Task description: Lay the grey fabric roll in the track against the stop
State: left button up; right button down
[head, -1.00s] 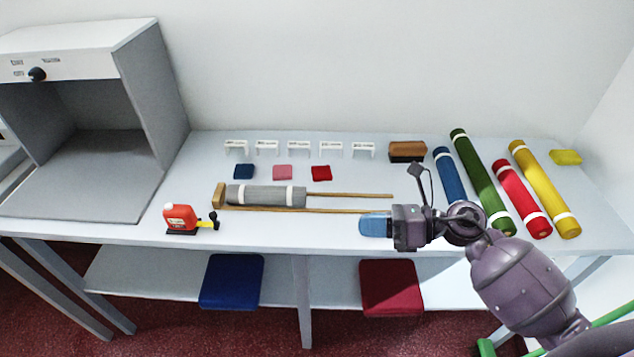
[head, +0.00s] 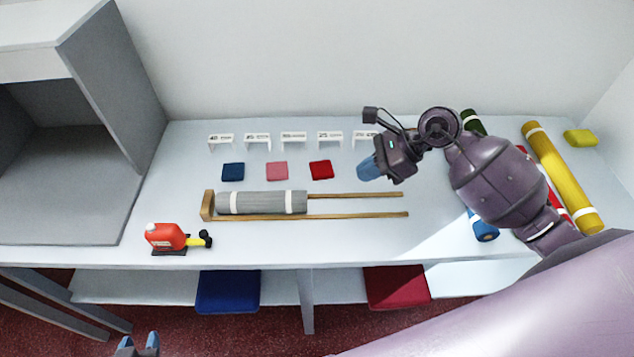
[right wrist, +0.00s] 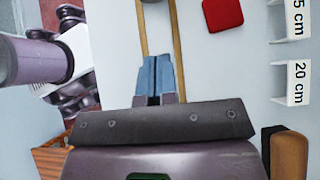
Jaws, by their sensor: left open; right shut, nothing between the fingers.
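The grey fabric roll (head: 262,203) with white bands lies between the two wooden rails of the track (head: 350,214). Its left end is at the wooden stop (head: 208,205); I cannot tell if a thin gap is left. My right gripper (head: 368,169) is shut and empty, above the table to the right of the roll and behind the rails' right ends. The right wrist view shows its closed blue fingers (right wrist: 155,75) over the rails, with a sliver of the roll at the top edge. My left gripper (head: 138,344) is open and empty, low at the bottom edge, off the table.
Blue, pink and red swatches (head: 321,170) lie behind the track, with several white size stands (head: 293,140) beyond. A red bottle-like tool (head: 168,237) sits front left. Coloured rolls, including a yellow one (head: 562,178), lie at right, partly hidden by my right arm.

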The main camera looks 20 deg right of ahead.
aim_at(305, 193)
jog(key=x, duration=0.7)
jog(key=shift+a+f, duration=0.1)
jog(key=shift+a, duration=0.1)
jog(key=a, duration=0.1)
jog(key=w+a+p, duration=0.1)
jog(key=a, duration=0.1)
jog(key=shift+f, duration=0.2)
jog(key=shift+w+a+f, duration=0.1)
jog(key=shift+w+a, duration=0.15)
jog(key=shift+a, duration=0.45)
jog(key=shift+w+a, duration=0.15)
jog(key=shift+a, duration=0.45)
jog(key=shift+w+a, duration=0.1)
jog(key=shift+a, duration=0.35)
